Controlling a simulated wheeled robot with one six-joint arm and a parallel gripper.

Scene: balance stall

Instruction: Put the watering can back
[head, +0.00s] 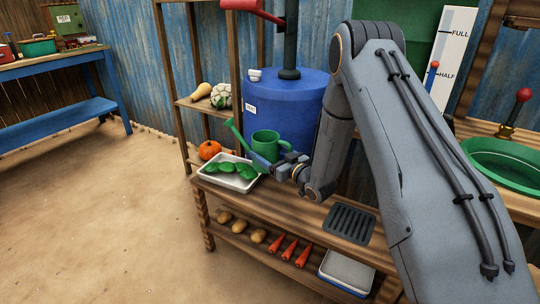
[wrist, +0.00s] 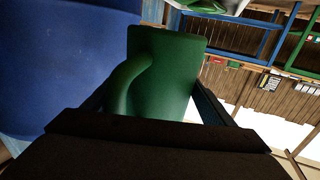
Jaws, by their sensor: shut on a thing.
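The green watering can (head: 266,141) is upright in front of the blue barrel (head: 300,95), its spout pointing up and to the left. My gripper (head: 268,164) is shut on the can, low on its near side. In the wrist view the can's green body (wrist: 178,65) and curved handle stand between my fingers (wrist: 155,105). The can is at the back of the wooden bench, just behind the white tray (head: 206,181). My gripper hides its base, so I cannot tell whether it touches the bench.
The white tray holds several green vegetables. A dark slotted grate (head: 350,224) lies on the bench to the right. The lower shelf holds potatoes, carrots (head: 290,249) and a white-and-blue tub (head: 345,272). A shelf rack with a pumpkin (head: 209,150) stands left. A green basin (head: 505,165) is at far right.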

